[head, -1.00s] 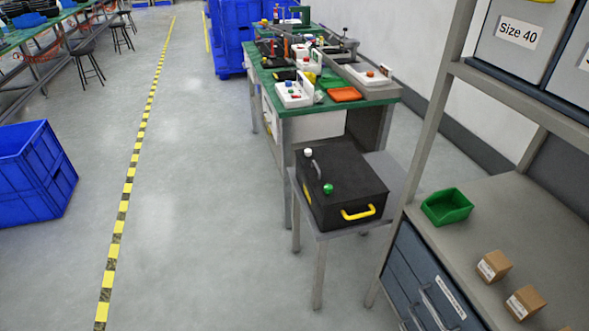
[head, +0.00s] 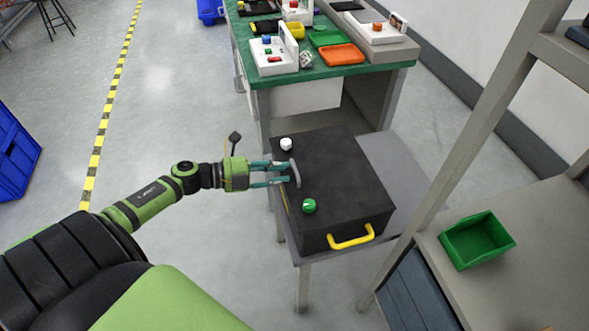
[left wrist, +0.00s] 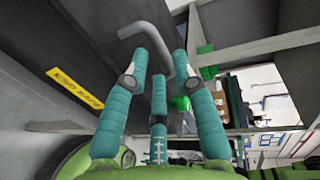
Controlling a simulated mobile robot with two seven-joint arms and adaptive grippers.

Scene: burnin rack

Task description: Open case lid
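A black case (head: 345,175) stands on a small grey table (head: 400,170). Its lid is shut, with a grey handle (head: 295,174), a white knob (head: 286,144) and a green knob (head: 309,206). A yellow handle (head: 351,238) is on its front side. My left gripper (head: 279,173) is at the case's left side, its teal fingers spread and pointing at the grey handle. In the left wrist view the left gripper (left wrist: 156,70) has its fingers apart, with the grey handle (left wrist: 152,38) at their tips. I cannot tell whether they touch. My right gripper is out of view.
A green-topped workbench (head: 375,68) with trays and devices stands behind the case. A shelf rack with a green bin (head: 477,240) is close on the right. A blue crate (head: 15,155) is at the far left. The floor left of the case is clear.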

